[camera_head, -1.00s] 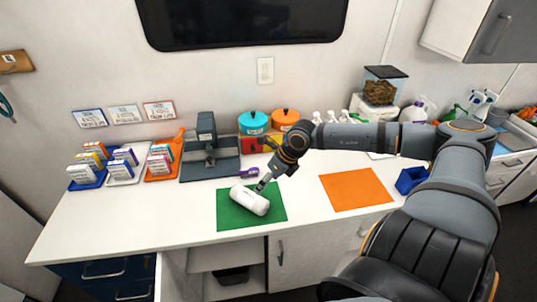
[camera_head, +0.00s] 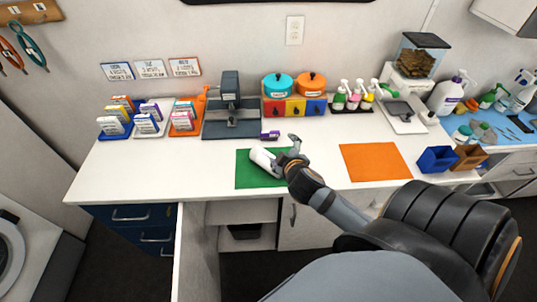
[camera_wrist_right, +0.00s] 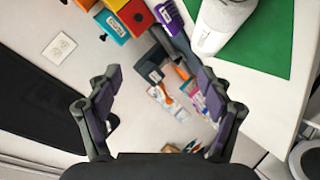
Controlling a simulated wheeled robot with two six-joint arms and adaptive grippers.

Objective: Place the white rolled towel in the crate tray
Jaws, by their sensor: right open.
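The white rolled towel (camera_head: 263,158) lies on the green mat (camera_head: 252,179) on the counter. It also shows at the top right of the right wrist view (camera_wrist_right: 222,22), partly cut off. My right gripper (camera_head: 291,150) is by the towel's right end in the head view and hides part of it. In the right wrist view its fingers (camera_wrist_right: 158,97) are wide apart with nothing between them, and the towel is outside them. Which container is the crate tray I cannot tell; a blue bin (camera_head: 436,160) and a brown bin (camera_head: 470,157) stand at the right. My left gripper is out of view.
An orange mat (camera_head: 375,162) lies bare to the right. Blue, white and orange trays of small boxes (camera_head: 150,118) stand at the left, beside a grey stand (camera_head: 231,115). A purple item (camera_head: 270,135) lies behind the green mat. The counter's left front is clear.

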